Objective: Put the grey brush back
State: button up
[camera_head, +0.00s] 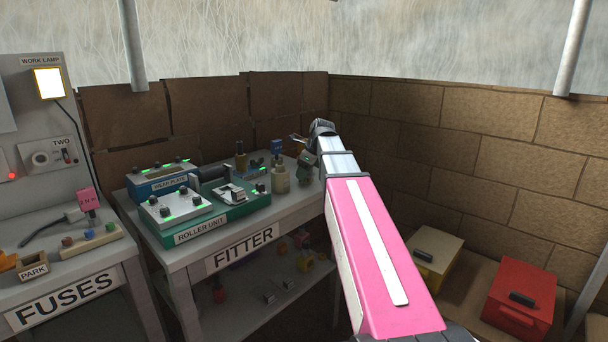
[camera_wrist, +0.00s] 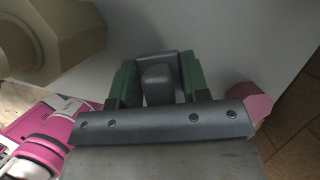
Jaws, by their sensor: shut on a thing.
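My gripper (camera_wrist: 158,70) shows in the wrist view with its two green fingers shut on a small dark grey block-like piece (camera_wrist: 157,84), which looks like the grey brush. A pale grey surface lies beyond the fingers. In the head view my gripper (camera_head: 306,160) is at the back right of the FITTER bench (camera_head: 285,214), just right of a cream bottle (camera_head: 280,180). The held piece cannot be made out there. The green roller unit (camera_head: 238,212) stands left of the gripper, with a white plate and dark knobs on top.
A blue-based gear plate unit (camera_head: 162,181) stands behind the roller unit. A large beige rounded thing (camera_wrist: 70,35) is close to the gripper's upper left in the wrist view. The FUSES bench (camera_head: 75,285) is at left. Yellow (camera_head: 436,256) and red (camera_head: 520,298) boxes are at right.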

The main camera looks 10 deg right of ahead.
jog(key=shift+f, duration=0.25)
jog(key=shift+f, duration=0.15)
jog(key=o, duration=0.8)
jog(key=shift+o, duration=0.2)
jog(key=v, duration=1.2)
jog(key=shift+a, duration=0.1)
